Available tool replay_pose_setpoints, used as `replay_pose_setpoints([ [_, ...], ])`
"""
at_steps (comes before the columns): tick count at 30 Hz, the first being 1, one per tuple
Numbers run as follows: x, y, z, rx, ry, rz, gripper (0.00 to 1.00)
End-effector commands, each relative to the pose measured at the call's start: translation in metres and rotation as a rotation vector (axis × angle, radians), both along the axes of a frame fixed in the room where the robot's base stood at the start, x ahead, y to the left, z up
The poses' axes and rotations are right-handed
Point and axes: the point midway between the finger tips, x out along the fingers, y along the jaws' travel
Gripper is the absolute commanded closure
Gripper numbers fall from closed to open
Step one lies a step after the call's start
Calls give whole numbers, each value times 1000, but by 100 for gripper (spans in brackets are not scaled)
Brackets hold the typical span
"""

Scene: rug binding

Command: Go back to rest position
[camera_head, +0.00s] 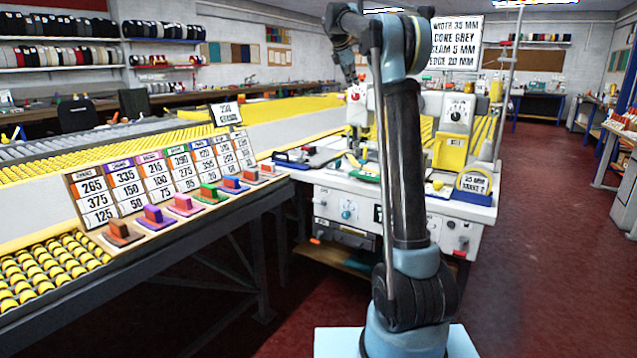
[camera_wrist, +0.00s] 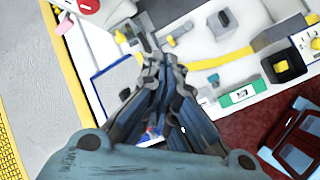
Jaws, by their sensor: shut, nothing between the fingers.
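My arm stands upright in the middle of the head view, in front of the white sewing machine table (camera_head: 395,205). The table top (camera_wrist: 130,40) lies beyond the fingertips in that view.
At left a roller table (camera_head: 60,265) carries number cards (camera_head: 160,175) and a row of coloured blocks (camera_head: 185,204). The red floor (camera_head: 550,220) at right is clear.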

Motion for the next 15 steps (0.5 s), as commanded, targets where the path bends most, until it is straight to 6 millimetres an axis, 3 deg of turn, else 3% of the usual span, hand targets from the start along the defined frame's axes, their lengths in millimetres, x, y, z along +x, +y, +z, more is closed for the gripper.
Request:
replay_pose_setpoints([
  [8, -84, -23, -18, 149, -26, -212, 100],
  [15, -159, -39, -46, 271, -44, -399, 100],
])
